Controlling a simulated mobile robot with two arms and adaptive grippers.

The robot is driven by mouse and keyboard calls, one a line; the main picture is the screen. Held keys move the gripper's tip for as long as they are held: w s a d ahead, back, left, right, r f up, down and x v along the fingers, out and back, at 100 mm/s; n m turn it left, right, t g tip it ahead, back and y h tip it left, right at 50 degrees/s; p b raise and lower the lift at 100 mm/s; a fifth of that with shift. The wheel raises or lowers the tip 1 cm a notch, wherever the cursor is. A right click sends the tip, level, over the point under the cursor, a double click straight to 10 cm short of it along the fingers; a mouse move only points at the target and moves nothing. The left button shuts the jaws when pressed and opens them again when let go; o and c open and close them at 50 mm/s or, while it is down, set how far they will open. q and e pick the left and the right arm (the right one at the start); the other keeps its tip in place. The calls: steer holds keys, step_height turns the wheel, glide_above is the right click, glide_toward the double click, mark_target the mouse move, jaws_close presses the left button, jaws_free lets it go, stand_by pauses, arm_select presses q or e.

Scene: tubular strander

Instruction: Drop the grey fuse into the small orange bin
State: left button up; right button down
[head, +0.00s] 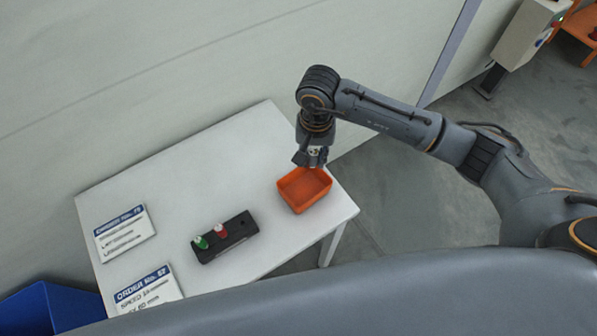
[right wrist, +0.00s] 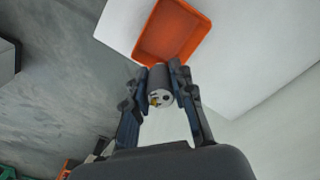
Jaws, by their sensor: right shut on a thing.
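The small orange bin (head: 318,199) stands on the right part of the white table in the head view. It also shows at the top of the right wrist view (right wrist: 153,54). My right gripper (head: 312,160) is above the bin's far edge in the head view. It is shut on the grey fuse (right wrist: 161,89), a short grey cylinder with its end face toward the wrist camera. In the right wrist view the fuse shows just below the bin's rim. The height of the fuse over the bin is hard to tell. My left gripper is not in view.
On the white table (head: 190,167) a black block (head: 225,245) holds a green fuse (head: 201,242) and a red fuse (head: 220,230). Two printed cards, one (head: 124,233) and another (head: 148,290), lie at the left. A blue bin (head: 45,309) is at the lower left.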

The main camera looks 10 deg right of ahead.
mark_target(313, 167)
steer(key=f, duration=0.1)
steer(key=f+b, duration=0.1)
steer(key=f, duration=0.2)
steer(key=shift+s, duration=0.25)
steer(key=shift+w+f+b, duration=0.1)
steer(key=shift+f+b, duration=0.4)
steer(key=shift+f, duration=0.35)
steer(key=c, duration=1.1)
jaws_free()
steer(key=shift+o, duration=0.2)
